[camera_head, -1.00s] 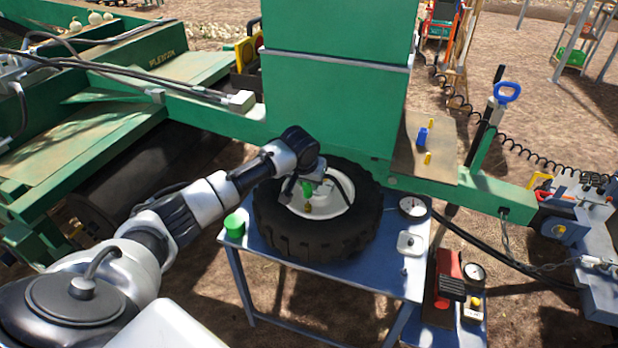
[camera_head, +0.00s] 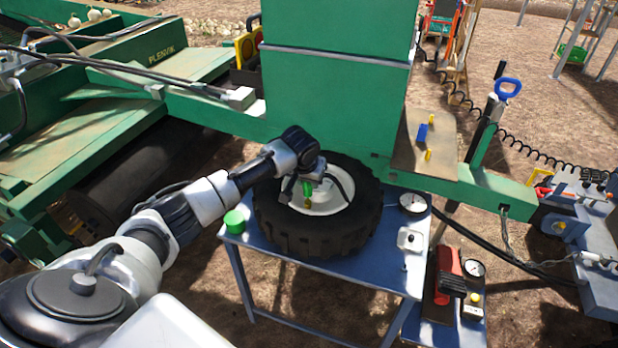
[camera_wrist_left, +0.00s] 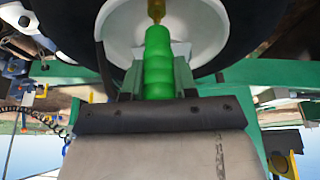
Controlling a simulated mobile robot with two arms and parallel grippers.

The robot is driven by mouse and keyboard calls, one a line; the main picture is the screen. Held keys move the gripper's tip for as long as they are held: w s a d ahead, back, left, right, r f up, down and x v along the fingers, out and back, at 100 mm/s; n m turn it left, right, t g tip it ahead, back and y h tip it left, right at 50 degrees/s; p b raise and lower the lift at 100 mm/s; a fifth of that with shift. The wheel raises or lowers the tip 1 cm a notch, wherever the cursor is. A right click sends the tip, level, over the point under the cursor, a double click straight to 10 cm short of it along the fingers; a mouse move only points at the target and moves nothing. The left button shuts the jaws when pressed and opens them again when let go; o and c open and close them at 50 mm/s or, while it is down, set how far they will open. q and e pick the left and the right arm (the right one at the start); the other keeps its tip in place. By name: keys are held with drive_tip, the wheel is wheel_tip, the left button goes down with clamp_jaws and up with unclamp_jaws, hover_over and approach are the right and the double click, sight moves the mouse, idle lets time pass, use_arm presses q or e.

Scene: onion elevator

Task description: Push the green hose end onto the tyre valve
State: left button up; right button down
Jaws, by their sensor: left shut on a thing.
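The tyre (camera_head: 345,222) with its white rim (camera_head: 330,200) lies on a blue table. My left gripper (camera_head: 304,190) is over the rim, shut on the green hose end (camera_head: 307,187). In the left wrist view the green hose end (camera_wrist_left: 158,65) stands between the fingers of my gripper (camera_wrist_left: 157,80). Its tip points at the brass-coloured tyre valve (camera_wrist_left: 156,11) and is in line with it. The tip and the valve seem to meet, but I cannot tell how far the valve goes in. In the head view the valve (camera_head: 307,205) shows just below the hose end. My right gripper is not in view.
The blue table (camera_head: 290,275) also bears a green cup-like thing (camera_head: 234,222), a round gauge (camera_head: 412,203) and a white box (camera_head: 409,240). A green machine frame (camera_head: 330,110) stands close behind the tyre. A red device (camera_head: 447,270) is at the lower right.

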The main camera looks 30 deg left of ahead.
use_arm(q)
drive_tip(key=shift+f, duration=0.85)
idle(0.3)
drive_tip(key=shift+p, duration=0.3)
drive_tip(key=shift+f, duration=0.6)
idle(0.4)
drive_tip(key=o, duration=1.4)
drive_tip(key=shift+o, duration=0.2)
drive_tip(key=shift+r, duration=0.1)
